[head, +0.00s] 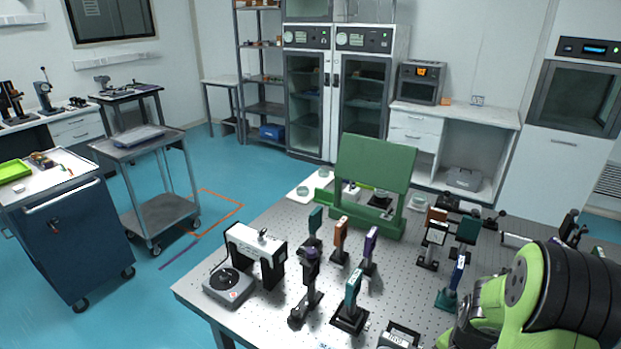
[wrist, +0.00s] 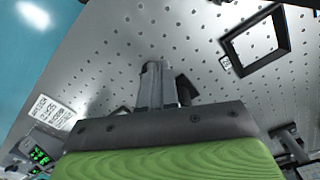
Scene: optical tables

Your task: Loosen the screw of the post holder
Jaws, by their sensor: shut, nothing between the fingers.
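Several post holders with mounted plates stand on the perforated optical table (head: 200,286) in the head view. Near the front are a dark one (head: 306,285) and one with a teal plate (head: 351,297). Behind them stand orange (head: 340,238), purple (head: 370,248) and teal (head: 315,225) plates on posts. I cannot tell which holder the task means, and no screw is clear. In the wrist view my gripper (wrist: 158,72) is shut and empty, over the table top. A dark object (wrist: 186,90) is partly hidden behind its fingers.
The wrist view shows a black square frame (wrist: 255,42) at upper right and a device with a green display (wrist: 40,154) at lower left. A white-and-black bridge-shaped instrument (head: 256,250) and a green panel stand (head: 374,175) are on the table.

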